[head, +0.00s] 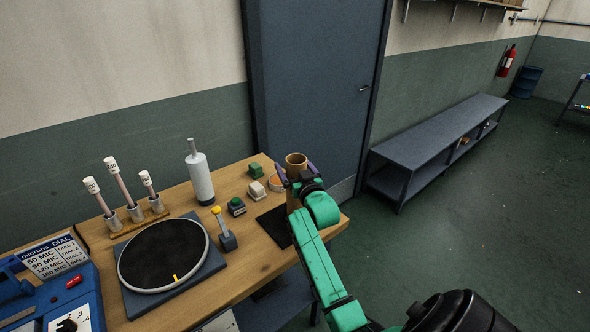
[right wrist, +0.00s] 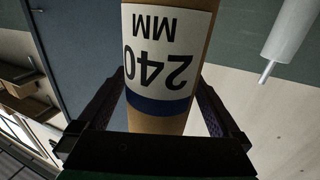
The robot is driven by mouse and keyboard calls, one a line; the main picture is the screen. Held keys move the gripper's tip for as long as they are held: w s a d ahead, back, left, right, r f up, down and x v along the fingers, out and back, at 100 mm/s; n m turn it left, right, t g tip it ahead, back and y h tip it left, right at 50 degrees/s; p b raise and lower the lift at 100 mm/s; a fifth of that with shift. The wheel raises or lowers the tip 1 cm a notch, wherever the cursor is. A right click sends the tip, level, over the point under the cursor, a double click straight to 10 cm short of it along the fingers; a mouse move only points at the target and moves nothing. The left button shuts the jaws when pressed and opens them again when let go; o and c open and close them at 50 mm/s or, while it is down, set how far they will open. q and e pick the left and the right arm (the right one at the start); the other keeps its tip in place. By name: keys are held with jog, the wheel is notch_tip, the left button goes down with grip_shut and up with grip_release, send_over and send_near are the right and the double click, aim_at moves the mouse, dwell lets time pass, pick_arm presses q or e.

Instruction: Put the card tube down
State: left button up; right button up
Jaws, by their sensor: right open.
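The card tube (head: 296,161) is brown and stands upright at the right end of the wooden table in the head view. In the right wrist view the card tube (right wrist: 165,75) shows a white label reading 240 MM with a blue band. My right gripper (head: 294,175) is open, with one finger on either side of the tube; the right wrist view shows the fingers (right wrist: 160,103) apart, with gaps beside the tube. The tube's foot is hidden behind my right arm. My left gripper is out of view.
A grey bench (head: 440,140) stands along the wall at the right. Floor beyond the table is clear.

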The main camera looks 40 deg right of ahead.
jog(key=shift+s+a, duration=0.1)
jog(key=shift+s, duration=0.15)
jog(key=b+v, duration=0.2)
jog(key=v, duration=0.9)
jog(key=shift+s, duration=0.2)
jog(key=shift+a, duration=0.15)
